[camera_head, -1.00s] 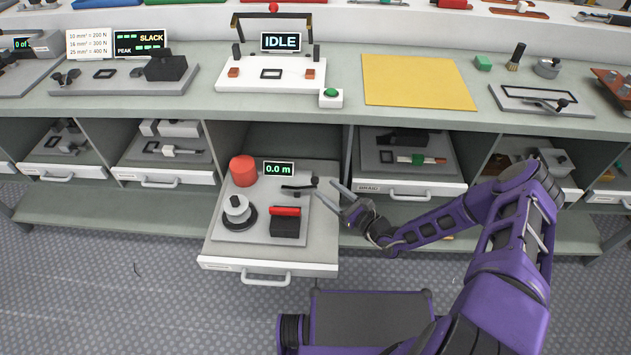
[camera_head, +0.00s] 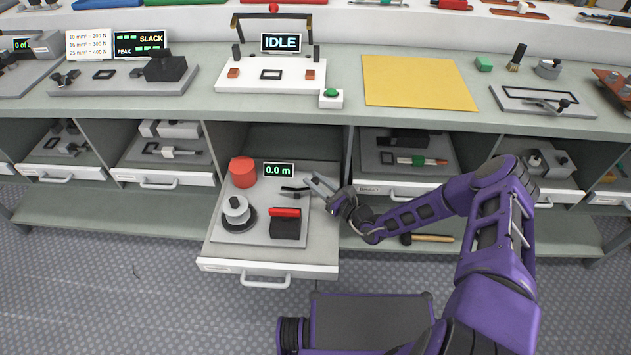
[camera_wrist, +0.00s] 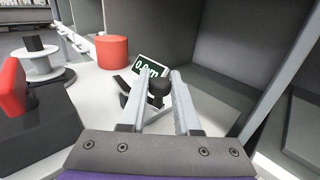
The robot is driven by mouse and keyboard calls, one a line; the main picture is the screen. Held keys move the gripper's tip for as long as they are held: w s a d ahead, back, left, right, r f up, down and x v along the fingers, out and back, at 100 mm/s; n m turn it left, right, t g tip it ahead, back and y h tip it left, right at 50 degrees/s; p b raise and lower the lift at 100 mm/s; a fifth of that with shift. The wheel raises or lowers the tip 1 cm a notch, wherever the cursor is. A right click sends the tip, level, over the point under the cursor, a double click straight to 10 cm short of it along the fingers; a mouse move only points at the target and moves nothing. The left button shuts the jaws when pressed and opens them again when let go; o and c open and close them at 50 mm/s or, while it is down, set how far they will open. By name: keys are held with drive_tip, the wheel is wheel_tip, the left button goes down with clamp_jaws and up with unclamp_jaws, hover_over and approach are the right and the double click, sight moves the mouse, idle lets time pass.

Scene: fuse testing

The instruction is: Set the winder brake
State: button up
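The winder plate (camera_head: 262,207) lies in the pulled-out drawer, with a display (camera_head: 279,169) reading "0.0 m". A small black lever (camera_head: 294,190), apparently the brake, sits just below the display. Its round black knob (camera_wrist: 158,84) shows in the wrist view. My gripper (camera_head: 312,184) is at the right end of the lever. In the wrist view my gripper (camera_wrist: 159,76) is open, its two pale fingers either side of the knob; I cannot tell whether they touch it. In the head view my fingers hide the knob.
A red cylinder (camera_head: 243,172), a white reel (camera_head: 236,208) and a black block with a red bar (camera_head: 286,226) stand on the same plate. The cabinet divider (camera_head: 347,160) is close to the right of my gripper. The worktop (camera_head: 340,113) overhangs behind.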

clamp_jaws()
drive_tip(key=shift+w+a+n+g+y, duration=0.1)
drive_tip(key=shift+w+n+g+y, duration=0.25)
drive_tip(key=shift+n+g+y, duration=0.55)
drive_tip(key=o, duration=0.8)
unclamp_jaws()
